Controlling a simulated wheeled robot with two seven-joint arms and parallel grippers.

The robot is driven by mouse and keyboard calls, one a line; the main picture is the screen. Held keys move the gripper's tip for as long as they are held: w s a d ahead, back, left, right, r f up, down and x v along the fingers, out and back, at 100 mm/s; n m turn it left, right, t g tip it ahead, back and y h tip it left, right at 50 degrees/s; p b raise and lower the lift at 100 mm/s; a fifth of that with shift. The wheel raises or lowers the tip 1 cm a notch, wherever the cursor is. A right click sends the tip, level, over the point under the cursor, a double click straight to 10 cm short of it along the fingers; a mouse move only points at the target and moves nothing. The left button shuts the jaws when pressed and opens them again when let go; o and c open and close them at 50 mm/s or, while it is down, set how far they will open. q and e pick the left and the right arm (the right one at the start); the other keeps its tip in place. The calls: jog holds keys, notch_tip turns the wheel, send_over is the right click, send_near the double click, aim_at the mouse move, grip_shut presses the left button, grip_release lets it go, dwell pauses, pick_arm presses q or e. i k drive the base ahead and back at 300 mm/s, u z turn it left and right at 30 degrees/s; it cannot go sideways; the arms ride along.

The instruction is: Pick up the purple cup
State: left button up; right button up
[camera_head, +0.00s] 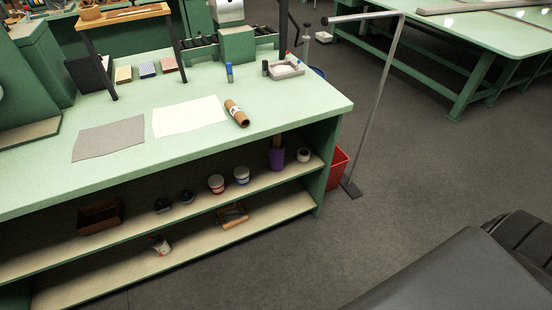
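The purple cup (277,158) stands upright on the upper shelf under the green workbench, near its right end. Something brown and upright sticks out of its top, partly in the shade of the bench top. Neither of my grippers shows in the head view, so their state is hidden.
A white roll (303,155) stands just right of the cup, and a blue-and-white tub (241,175) to its left. The bench top (290,115) overhangs the shelf. A red bin (337,166) and a metal stand (374,100) are by the right end. Floor in front is clear.

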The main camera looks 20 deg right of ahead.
aim_at(276, 158)
jog(key=z, duration=0.45)
jog(key=k, duration=0.55)
jog(key=z, duration=1.55)
jog(key=i, duration=1.65)
jog(key=u, duration=0.75)
